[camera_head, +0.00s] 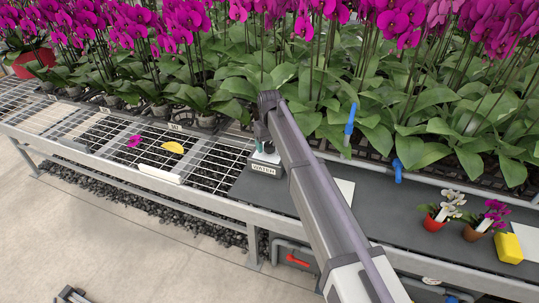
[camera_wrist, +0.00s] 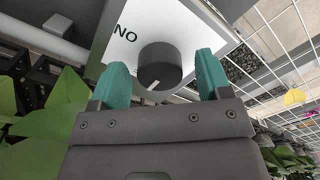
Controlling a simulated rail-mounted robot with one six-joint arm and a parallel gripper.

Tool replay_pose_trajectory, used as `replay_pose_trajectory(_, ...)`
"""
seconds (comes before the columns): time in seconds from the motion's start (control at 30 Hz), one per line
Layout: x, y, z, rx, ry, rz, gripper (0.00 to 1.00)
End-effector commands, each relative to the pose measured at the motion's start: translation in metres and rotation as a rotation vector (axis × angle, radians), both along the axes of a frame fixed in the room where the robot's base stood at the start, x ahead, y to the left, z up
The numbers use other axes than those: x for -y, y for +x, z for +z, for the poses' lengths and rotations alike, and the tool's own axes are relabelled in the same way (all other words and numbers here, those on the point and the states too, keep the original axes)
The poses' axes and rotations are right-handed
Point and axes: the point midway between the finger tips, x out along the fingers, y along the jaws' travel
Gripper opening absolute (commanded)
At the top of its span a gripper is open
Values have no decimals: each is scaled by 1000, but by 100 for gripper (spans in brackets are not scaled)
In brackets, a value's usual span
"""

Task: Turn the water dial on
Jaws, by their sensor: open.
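The water dial (camera_wrist: 160,65) is a dark round knob with a short white pointer line, on a white plate (camera_wrist: 125,15). The plate has letters reading "NO" in the wrist view, left of the knob. The pointer line lies toward the bottom of the knob in that view. In the head view, the grey box labelled WATER (camera_head: 263,170) sits on the bench, with the knob hidden there. My gripper (camera_wrist: 162,60) is open, a teal finger on each side of the knob. Whether the fingers touch it, I cannot tell. It points down over the box in the head view (camera_head: 264,145).
Orchids with magenta flowers (camera_head: 190,20) crowd behind the bench. A yellow piece (camera_head: 172,147) and a magenta petal (camera_head: 134,141) lie on the wire mesh. Potted orchids (camera_head: 433,222) and a yellow block (camera_head: 508,248) stand on the right. A blue-handled tool (camera_head: 350,125) stands behind.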

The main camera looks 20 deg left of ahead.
Motion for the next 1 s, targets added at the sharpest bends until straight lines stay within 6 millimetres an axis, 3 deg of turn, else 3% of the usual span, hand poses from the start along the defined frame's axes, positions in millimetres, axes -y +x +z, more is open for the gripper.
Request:
replay_pose_trajectory(0.23, 0, 0, 0, 0, 0, 0, 71)
replay_pose_trajectory(0.73, 0, 0, 0, 0, 0, 0, 23)
replay_pose_trajectory(1.0, 0, 0, 0, 0, 0, -19, 22)
